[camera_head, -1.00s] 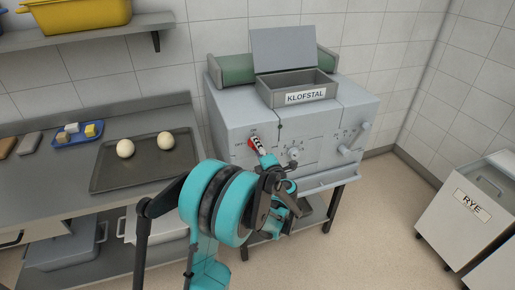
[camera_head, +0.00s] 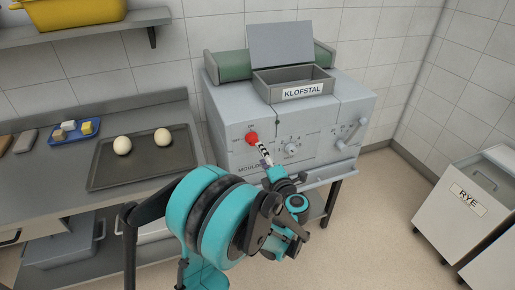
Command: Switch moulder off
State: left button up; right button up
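The moulder (camera_head: 225,117) is a grey machine labelled KLOFSTAL on a stand. Its red switch knob (camera_head: 252,138) is on the left of the front panel, between or near OFF and ON marks; its exact setting is too small to read. My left arm comes in from the lower left. Its gripper (camera_head: 264,153) is at the panel, just below and right of the red knob. The narrow black-and-white fingers reach up to the knob, and I cannot tell whether they touch it or how far apart they are. My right gripper is not in view.
A numbered dial (camera_head: 291,149) and a lever (camera_head: 352,132) are right of the knob. A dark tray (camera_head: 150,171) with two dough balls lies on the left counter (camera_head: 85,113). A RYE bin (camera_head: 455,225) stands right. The floor between is clear.

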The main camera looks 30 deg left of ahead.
pick_arm(q)
jog(key=v, duration=0.3)
jog(key=shift+s+d, duration=0.2)
jog(key=shift+d, duration=0.05)
jog(key=w+d+r+m+t+h, duration=0.3)
jog(key=d+r+m+t+h, duration=0.4)
jog(key=r+m, duration=0.5)
jog(key=s+d+m+h, duration=0.3)
jog(key=d+m+h, duration=0.4)
jog(key=d+m, duration=0.15)
jog(key=s+d+f+m+g+h, duration=0.2)
jog(key=s+d+f+m+g, duration=0.1)
jog(key=s+f+m+g, duration=0.3)
jog(key=s+a+f+m+g+y, duration=0.1)
jog(key=s+a+f+g, duration=0.1)
jog(key=s+f, duration=0.3)
jog(key=s+a+f+m+g+y, duration=0.2)
jog(key=s+a+f+g, duration=0.1)
jog(key=s, duration=0.6)
notch_tip(320, 180, down, 2)
jog(key=shift+s+a+f, duration=0.2)
jog(key=shift+s+a, duration=0.15)
jog(key=shift+a, duration=0.35)
